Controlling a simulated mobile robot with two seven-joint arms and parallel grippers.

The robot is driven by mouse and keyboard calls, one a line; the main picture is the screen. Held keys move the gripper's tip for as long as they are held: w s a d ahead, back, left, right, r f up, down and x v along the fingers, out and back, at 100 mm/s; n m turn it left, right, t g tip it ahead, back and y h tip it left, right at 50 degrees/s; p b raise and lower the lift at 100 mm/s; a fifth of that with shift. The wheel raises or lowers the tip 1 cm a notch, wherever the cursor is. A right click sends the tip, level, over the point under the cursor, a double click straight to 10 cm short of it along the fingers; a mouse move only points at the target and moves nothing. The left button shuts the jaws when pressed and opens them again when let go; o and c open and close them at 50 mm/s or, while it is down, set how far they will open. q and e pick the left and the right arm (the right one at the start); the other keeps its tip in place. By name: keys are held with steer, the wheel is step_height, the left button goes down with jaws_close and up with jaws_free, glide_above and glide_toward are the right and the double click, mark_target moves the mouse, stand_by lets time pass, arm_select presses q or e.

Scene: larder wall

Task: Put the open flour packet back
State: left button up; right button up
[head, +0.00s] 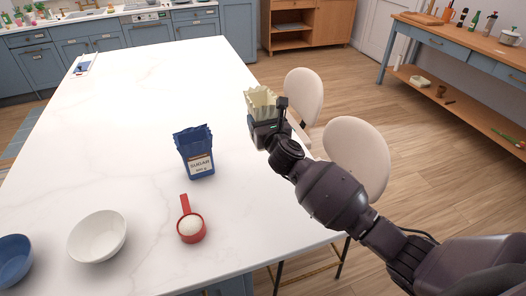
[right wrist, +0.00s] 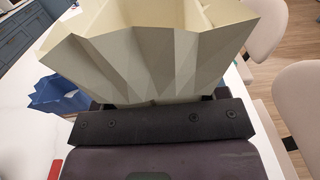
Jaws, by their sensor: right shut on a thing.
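A cream paper packet (head: 261,102) with a jagged open top is in my right gripper (head: 267,128), at the right edge of the white table. In the right wrist view the packet (right wrist: 150,50) fills the upper middle, upright in front of the gripper's dark body. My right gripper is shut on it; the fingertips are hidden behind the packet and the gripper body. No label shows on the packet, and its contents are not visible. My left gripper is not in view.
On the white table (head: 130,130) stand a blue sugar packet (head: 194,152), a red scoop (head: 190,222) with white powder, a white bowl (head: 97,237) and a blue bowl (head: 14,262). Two chairs (head: 356,158) line its right side. A wooden sideboard (head: 455,45) stands far right.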

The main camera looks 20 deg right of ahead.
step_height(320, 180, down, 6)
steer(key=shift+f, duration=0.1)
arm_select(q)
steer(key=b, duration=0.1)
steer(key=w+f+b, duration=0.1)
steer(key=b, duration=0.1)
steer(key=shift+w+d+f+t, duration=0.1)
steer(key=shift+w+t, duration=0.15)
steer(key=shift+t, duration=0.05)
arm_select(e)
step_height(320, 180, down, 5)
steer(key=shift+f, duration=0.2)
steer(key=shift+f, duration=0.15)
steer(key=o, duration=1.1)
